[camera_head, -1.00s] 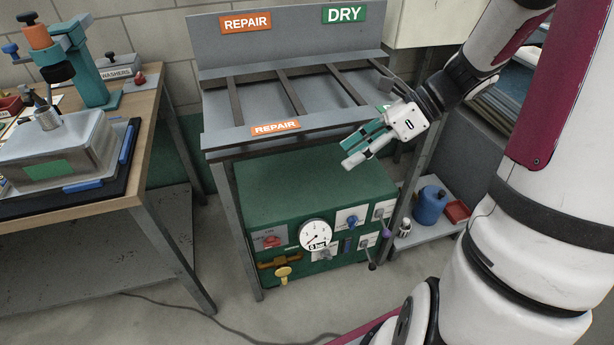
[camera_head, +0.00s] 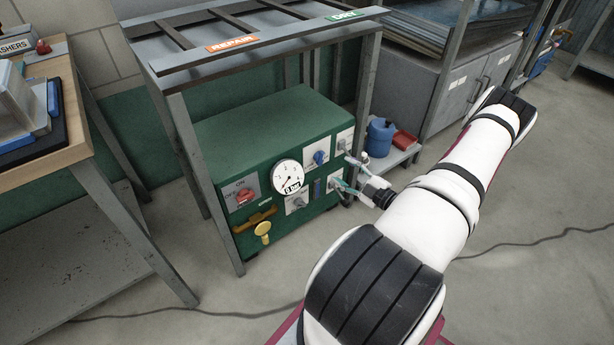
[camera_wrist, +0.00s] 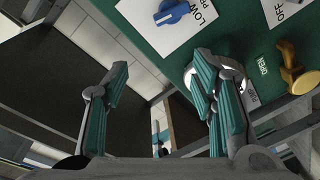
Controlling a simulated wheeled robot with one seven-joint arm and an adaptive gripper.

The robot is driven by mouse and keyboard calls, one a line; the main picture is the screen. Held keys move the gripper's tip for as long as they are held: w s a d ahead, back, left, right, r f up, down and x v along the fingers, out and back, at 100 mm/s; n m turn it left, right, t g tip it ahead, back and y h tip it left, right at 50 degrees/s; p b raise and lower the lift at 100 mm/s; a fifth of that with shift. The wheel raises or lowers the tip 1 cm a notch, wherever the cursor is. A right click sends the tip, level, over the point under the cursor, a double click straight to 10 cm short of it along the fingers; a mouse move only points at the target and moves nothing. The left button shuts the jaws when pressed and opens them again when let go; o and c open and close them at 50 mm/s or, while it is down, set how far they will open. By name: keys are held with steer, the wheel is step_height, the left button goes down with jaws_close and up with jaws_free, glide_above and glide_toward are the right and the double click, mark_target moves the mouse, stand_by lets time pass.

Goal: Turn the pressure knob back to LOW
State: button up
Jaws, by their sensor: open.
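The pressure knob (camera_head: 320,157) is a blue knob on a white plate at the upper right of the green box's front panel. It also shows in the wrist view (camera_wrist: 172,12) at the top edge, partly cut off, with the word LOW beside it; its exact setting is unclear. My gripper (camera_head: 350,172) is at the right end of the panel, to the right of the knob and a little lower. In the wrist view its teal-padded fingers (camera_wrist: 162,72) are spread apart with nothing between them, and the knob is apart from them.
The green box (camera_head: 265,122) stands under a metal rack. A gauge (camera_head: 287,178), red switch (camera_head: 245,195), grey knob (camera_head: 298,203) and yellow knob (camera_head: 262,230) share its front. A brass handle (camera_wrist: 295,70) is beside the word OPEN. A blue canister (camera_head: 380,137) stands right.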

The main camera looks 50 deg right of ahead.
mark_target(322, 161)
step_height(322, 161, down, 4)
steer(key=s+m+h, duration=0.2)
steer(key=m, duration=0.1)
steer(key=b+x, duration=0.2)
steer(key=x, duration=0.5)
steer(key=b+x, duration=0.2)
steer(key=x, duration=0.5)
steer(key=shift+f+b, duration=0.2)
steer(key=shift+b, duration=0.15)
steer(key=shift+c, duration=0.2)
steer(key=c, duration=0.8)
